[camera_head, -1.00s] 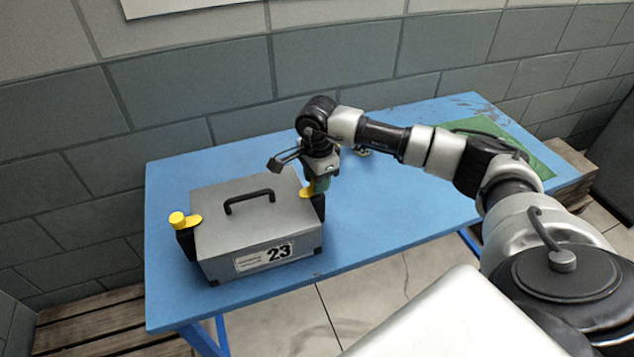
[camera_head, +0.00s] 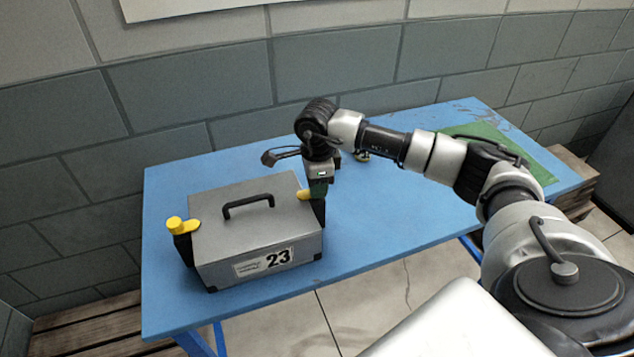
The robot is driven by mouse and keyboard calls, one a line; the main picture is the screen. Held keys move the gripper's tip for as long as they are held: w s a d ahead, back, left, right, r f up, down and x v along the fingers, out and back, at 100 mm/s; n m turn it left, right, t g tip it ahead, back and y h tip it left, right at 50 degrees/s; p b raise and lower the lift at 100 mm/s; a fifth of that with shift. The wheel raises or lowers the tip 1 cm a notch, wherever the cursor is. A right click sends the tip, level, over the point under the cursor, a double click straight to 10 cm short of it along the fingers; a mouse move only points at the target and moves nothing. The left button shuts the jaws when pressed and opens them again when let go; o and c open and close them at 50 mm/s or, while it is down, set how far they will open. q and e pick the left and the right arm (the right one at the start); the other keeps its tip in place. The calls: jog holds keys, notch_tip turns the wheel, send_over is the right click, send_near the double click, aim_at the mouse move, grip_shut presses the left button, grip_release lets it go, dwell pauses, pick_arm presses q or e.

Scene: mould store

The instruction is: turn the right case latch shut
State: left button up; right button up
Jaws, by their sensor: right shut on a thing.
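A grey case (camera_head: 270,240) with a black top handle (camera_head: 248,201) and the number 23 on its front stands on the blue table. The right case latch (camera_head: 305,194) is yellow and sits on the case's right side; my gripper partly hides it. My right gripper (camera_head: 318,190) points down over this latch and is shut on it. The fingertips are hard to make out. The left case latch (camera_head: 182,225) is yellow, on a black mount at the case's left side, with nothing touching it. My left gripper is not in view.
The blue table (camera_head: 390,225) is clear to the right of the case. A green mat (camera_head: 530,158) lies at its far right end. A small object (camera_head: 362,155) lies behind my right wrist. A block wall (camera_head: 340,60) stands behind the table.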

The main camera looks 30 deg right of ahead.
jog(key=o, duration=0.9)
jog(key=shift+o, duration=0.2)
jog(key=shift+r, duration=0.1)
notch_tip(320, 180, up, 11)
jog(key=b, duration=0.1)
jog(key=shift+b, duration=0.3)
jog(key=shift+s+f, duration=0.1)
jog(key=shift+f, duration=0.1)
